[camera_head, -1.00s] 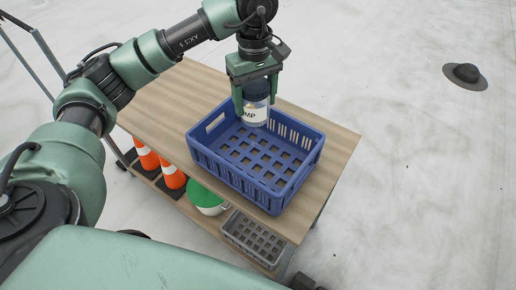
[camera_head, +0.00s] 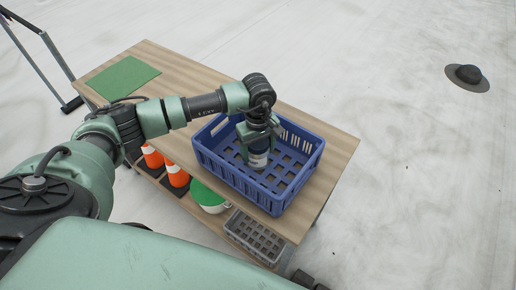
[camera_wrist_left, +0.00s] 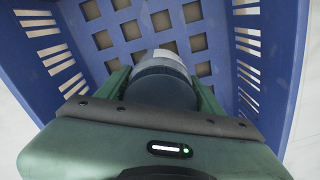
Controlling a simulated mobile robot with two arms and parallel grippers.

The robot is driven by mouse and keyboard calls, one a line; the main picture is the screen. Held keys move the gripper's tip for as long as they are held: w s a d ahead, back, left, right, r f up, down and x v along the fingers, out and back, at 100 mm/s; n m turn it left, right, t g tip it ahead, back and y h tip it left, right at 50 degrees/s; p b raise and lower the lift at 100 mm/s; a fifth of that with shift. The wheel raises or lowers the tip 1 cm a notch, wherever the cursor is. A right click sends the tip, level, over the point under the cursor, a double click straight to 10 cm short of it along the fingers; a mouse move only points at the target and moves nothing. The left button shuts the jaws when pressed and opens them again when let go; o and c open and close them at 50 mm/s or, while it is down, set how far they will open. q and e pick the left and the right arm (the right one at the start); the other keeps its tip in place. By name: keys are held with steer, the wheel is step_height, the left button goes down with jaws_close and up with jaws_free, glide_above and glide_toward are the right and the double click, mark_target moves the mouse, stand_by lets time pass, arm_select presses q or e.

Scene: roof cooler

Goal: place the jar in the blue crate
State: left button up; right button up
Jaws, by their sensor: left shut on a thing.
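The jar (camera_head: 258,160), white-labelled with a dark lid, is upright inside the blue crate (camera_head: 230,178), towards its back left part. My left gripper (camera_head: 259,150) is shut on the jar from above, with its fingers down inside the crate. In the left wrist view the jar (camera_wrist_left: 162,62) sits between the two green fingers (camera_wrist_left: 162,85), over the slotted floor of the blue crate (camera_wrist_left: 284,70). I cannot tell whether the jar's base touches that floor. The rest of the crate is empty. My right gripper is not in view.
The crate stands on a wooden cart top (camera_head: 335,160). A green mat (camera_head: 123,77) lies at its far left end. On the lower shelf are orange cones (camera_head: 176,175), a green-lidded tub (camera_head: 208,198) and a grey crate (camera_head: 256,238). A dark roof vent (camera_head: 467,75) is far right.

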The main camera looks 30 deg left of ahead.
arm_select(q)
steer(key=shift+f, duration=0.3)
steer(key=o, duration=1.4)
steer(key=shift+r, duration=0.4)
step_height(320, 180, up, 11)
steer(key=b, duration=0.3)
steer(key=shift+f+b, duration=0.2)
steer(key=shift+b, duration=0.1)
steer(key=shift+r, duration=0.45)
